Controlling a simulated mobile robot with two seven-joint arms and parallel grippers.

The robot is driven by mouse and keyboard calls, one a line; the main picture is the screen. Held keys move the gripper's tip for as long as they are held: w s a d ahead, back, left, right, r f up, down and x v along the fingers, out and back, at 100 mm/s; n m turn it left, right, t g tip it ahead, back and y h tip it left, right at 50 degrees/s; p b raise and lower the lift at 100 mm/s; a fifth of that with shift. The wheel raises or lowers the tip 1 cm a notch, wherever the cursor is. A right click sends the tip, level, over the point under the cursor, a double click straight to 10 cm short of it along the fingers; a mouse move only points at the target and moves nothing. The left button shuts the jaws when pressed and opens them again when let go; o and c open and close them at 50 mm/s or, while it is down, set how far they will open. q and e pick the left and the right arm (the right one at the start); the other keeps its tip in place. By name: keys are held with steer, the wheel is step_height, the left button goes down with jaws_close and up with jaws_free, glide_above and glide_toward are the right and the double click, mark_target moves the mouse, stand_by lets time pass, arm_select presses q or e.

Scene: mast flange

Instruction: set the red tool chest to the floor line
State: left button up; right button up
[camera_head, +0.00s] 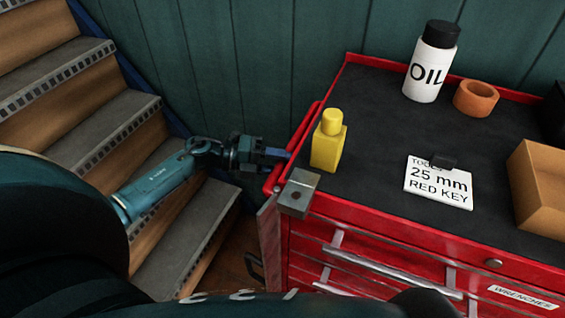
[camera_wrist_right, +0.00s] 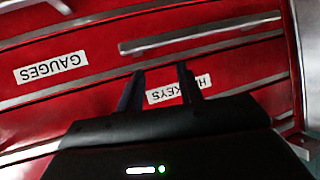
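The red tool chest (camera_head: 375,220) stands at the right in the head view, with a black mat on top and drawers in front. A red side handle (camera_head: 297,150) runs along its left side. My left gripper (camera_head: 284,155) is at that handle, by the chest's upper left edge; I cannot tell whether it touches or grips it. In the right wrist view, my right gripper (camera_wrist_right: 160,80) has its two fingers apart, with nothing visible between them. It faces the chest's drawer fronts (camera_wrist_right: 90,40), near a label partly hidden by a finger. The floor line is not visible.
On the chest stand a yellow bottle (camera_head: 328,140), an oil bottle (camera_head: 430,65), an orange ring (camera_head: 476,98), a card (camera_head: 438,187) and a cardboard box (camera_head: 540,190). A metal block (camera_head: 298,192) sits at the front left corner. Stairs (camera_head: 100,110) rise at the left.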

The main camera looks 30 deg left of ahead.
arm_select(q)
steer(key=shift+c, duration=0.2)
jaws_close()
stand_by(0.3)
